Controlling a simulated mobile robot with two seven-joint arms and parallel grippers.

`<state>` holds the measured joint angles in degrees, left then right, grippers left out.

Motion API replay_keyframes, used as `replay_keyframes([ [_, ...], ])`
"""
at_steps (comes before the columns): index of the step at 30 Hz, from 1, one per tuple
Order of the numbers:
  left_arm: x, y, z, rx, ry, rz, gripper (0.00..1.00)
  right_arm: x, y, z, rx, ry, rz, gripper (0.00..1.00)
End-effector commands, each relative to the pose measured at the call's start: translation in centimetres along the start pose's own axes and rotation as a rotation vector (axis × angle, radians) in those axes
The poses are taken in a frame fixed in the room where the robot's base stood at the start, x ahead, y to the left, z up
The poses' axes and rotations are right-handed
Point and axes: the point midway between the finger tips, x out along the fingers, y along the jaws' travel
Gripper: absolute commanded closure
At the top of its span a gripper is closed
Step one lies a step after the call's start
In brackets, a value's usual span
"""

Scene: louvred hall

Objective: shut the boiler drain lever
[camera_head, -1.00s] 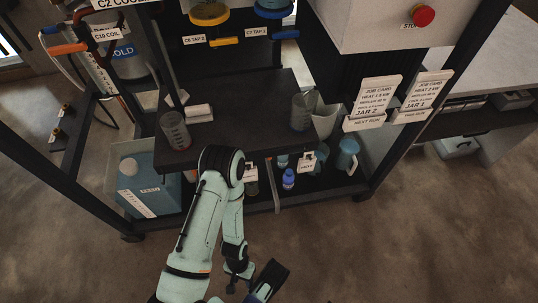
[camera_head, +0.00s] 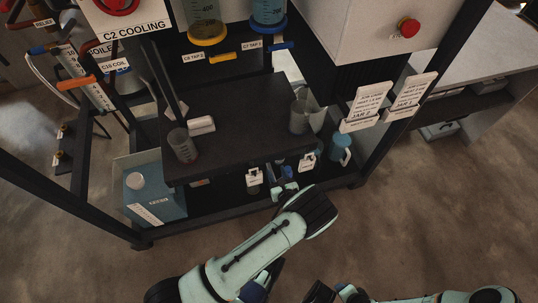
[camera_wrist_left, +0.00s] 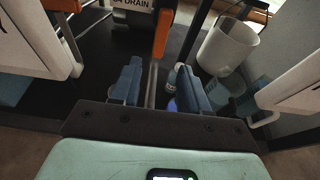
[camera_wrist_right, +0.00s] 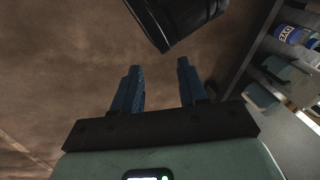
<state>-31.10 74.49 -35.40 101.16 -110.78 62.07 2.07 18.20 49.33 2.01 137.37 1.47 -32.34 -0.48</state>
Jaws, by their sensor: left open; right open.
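In the left wrist view an orange-ended lever (camera_wrist_left: 162,33) with a thin grey shaft stands beside a white label (camera_wrist_left: 132,6) reading "DRAIN". My left gripper (camera_wrist_left: 158,82) is open, with its two blue fingers on either side of the shaft; I cannot tell whether they touch it. In the head view my left gripper (camera_head: 281,173) is at the front edge of the dark shelf, where it largely hides the lever. My right gripper (camera_wrist_right: 156,80) is open and empty over the brown floor, with a dark part of my own body near it.
A dark shelf (camera_head: 235,110) carries beakers and a white block. Below it are a blue container (camera_head: 153,195) at left and a blue jug (camera_head: 340,148) at right. Frame posts stand at both sides. In the left wrist view a white cup (camera_wrist_left: 228,48) stands right of the fingers.

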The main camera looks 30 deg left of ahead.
Motion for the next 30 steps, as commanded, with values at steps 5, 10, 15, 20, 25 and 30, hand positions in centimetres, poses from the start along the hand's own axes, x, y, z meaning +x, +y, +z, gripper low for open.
replay_keyframes([
  [5,1.5,0.0,-0.2,0.002,-0.003,-0.003,0.55,1.0,0.3,-1.0,0.002,0.030,0.001,0.57],
  [10,3.8,0.0,-0.3,0.001,-0.002,-0.002,0.55,2.6,1.2,-1.6,0.011,0.046,0.013,0.57],
  [15,6.0,0.0,-0.3,0.001,-0.001,-0.002,0.55,4.0,2.7,-0.6,0.025,0.012,0.038,0.57],
  [20,7.3,0.0,-0.2,0.002,-0.001,-0.001,0.55,5.0,3.9,1.0,0.039,-0.040,0.059,0.57],
  [25,8.0,0.0,-0.1,0.003,0.001,-0.002,0.55,5.4,4.8,2.2,0.051,-0.077,0.076,0.57],
  [30,8.4,0.0,-0.1,0.002,0.000,-0.001,0.55,5.6,4.7,2.0,0.049,-0.074,0.074,0.57],
])
